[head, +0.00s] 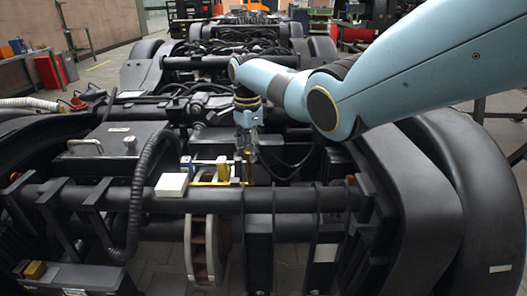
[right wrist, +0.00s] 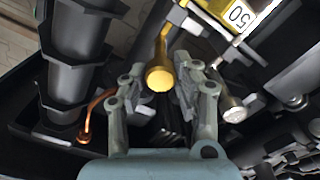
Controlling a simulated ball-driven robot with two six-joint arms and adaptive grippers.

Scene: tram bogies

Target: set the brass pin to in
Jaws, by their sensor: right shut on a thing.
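The brass pin (right wrist: 160,78) shows in the right wrist view as a yellow shaft with a round head toward the camera. My right gripper (right wrist: 157,88) has its two grey fingers on either side of the head and is shut on the pin. In the head view my right gripper (head: 246,154) points down from the pale blue arm into the bogie, behind the front black cross tube. The pin's lower end is hidden there, so I cannot tell how deep it sits. My left gripper is not in view.
A yellow block with a "50" label (right wrist: 238,15) is close beside the pin. A silver round-headed pin (right wrist: 235,112) and a copper pipe (right wrist: 88,118) flank the fingers. In the head view a white box (head: 172,185) sits near the cross tube (head: 240,200).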

